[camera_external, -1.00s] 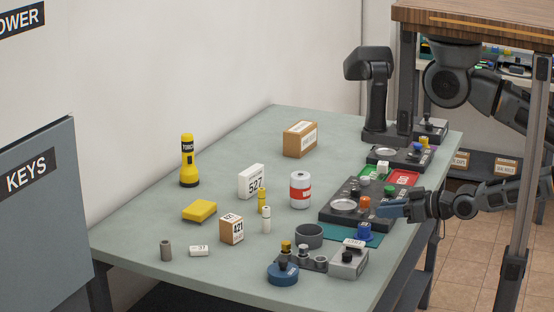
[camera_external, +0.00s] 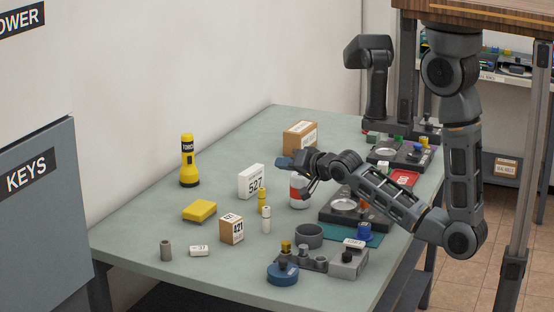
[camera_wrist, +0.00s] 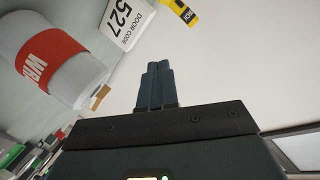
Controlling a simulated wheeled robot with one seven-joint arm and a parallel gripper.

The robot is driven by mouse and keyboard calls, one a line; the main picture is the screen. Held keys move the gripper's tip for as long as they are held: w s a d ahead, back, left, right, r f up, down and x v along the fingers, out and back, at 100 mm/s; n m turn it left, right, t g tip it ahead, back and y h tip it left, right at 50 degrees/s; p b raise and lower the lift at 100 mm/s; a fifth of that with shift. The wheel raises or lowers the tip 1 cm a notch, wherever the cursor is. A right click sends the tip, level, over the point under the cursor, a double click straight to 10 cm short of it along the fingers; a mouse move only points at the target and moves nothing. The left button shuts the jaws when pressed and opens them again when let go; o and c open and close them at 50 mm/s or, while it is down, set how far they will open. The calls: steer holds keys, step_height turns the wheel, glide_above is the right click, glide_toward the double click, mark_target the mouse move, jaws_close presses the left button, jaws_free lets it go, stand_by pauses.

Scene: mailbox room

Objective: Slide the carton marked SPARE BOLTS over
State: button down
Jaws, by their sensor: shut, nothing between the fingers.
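A brown carton (camera_external: 300,136) with a pale label stands towards the back of the grey-green table in the external view. Its label is too small to read, so I cannot confirm that it says SPARE BOLTS. In the wrist view the blue fingers of my gripper (camera_wrist: 155,82) are together and empty, pointing towards the pale wall. The carton is not clearly seen there.
A white cylinder with a red band (camera_wrist: 55,62) is close to my gripper. A white box marked 527 (camera_external: 251,182) and a yellow torch (camera_external: 188,162) stand left of it. A dark fixture panel (camera_external: 340,207) lies to the right. Clear tabletop (camera_external: 235,150) lies left of the carton.

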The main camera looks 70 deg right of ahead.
steer(key=w+d+r+m+g+h, duration=0.1)
steer(key=w+d+r+m, duration=0.2)
steer(key=w+d, duration=0.3)
steer(key=w+d+r+m+g+h, duration=0.1)
steer(key=w+d+r+m+g, duration=0.15)
steer(key=w+d, duration=0.35)
steer(key=g+y+b, duration=0.5)
steer(key=g+b, duration=0.6)
glide_toward(300, 128)
steer(key=shift+m, duration=0.45)
steer(key=f, duration=0.5)
steer(key=shift+w+a+f, duration=0.2)
steer(key=shift+a+f, duration=0.1)
steer(key=shift+a, duration=0.1)
steer(key=shift+d+f+b, duration=0.1)
steer(key=shift+d+b, duration=0.85)
steer(key=shift+d, duration=0.15)
steer(key=shift+f+b, duration=0.35)
steer(key=shift+f, duration=0.45)
